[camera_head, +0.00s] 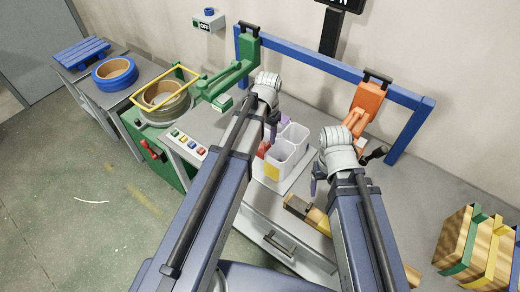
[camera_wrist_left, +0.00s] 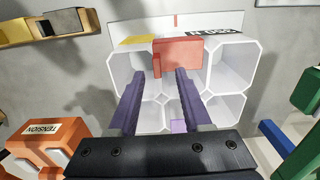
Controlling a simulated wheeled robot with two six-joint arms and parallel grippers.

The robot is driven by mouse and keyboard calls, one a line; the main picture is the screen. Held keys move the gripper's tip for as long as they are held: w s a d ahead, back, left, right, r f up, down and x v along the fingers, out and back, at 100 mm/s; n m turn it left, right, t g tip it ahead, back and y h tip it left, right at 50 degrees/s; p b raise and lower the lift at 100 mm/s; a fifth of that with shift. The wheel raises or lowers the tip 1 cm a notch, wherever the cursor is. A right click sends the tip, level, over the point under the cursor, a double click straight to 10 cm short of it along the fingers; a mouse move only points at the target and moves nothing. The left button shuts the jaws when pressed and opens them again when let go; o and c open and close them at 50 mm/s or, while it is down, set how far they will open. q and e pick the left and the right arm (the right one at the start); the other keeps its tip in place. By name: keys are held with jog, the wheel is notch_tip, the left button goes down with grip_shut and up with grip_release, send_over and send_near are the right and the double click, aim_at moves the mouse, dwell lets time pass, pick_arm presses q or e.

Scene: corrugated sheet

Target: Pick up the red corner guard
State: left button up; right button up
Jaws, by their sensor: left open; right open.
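The red corner guard (camera_head: 263,149) stands in a compartment of the white divided bin (camera_head: 272,185) on the workbench. In the left wrist view the red corner guard (camera_wrist_left: 180,54) shows near the top middle, rising out of its compartment. My left gripper (camera_head: 272,131) is over the bin, pointing down. In its wrist view my left gripper (camera_wrist_left: 160,75) has its fingers apart, with nothing held; the guard is just beyond the fingertips. Contact cannot be told. My right gripper (camera_head: 315,184) hangs to the right of the bin, open and empty as far as visible.
An orange tool (camera_head: 368,103) and a green tool arm (camera_head: 235,75) flank the bin. A wooden block with yellow (camera_head: 310,214) lies on the bench front. A blue rail (camera_head: 330,66) runs behind.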

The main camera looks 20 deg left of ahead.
aim_at(266, 146)
pick_arm(q)
jog(key=f+b, duration=0.2)
jog(key=s+f+b, duration=0.1)
jog(key=f, duration=0.1)
jog(key=shift+d+f+b, duration=0.1)
jog(key=shift+f+b, duration=0.15)
jog(key=shift+b, duration=0.15)
jog(key=shift+r, duration=0.1)
jog(key=shift+c, duration=0.4)
grip_shut()
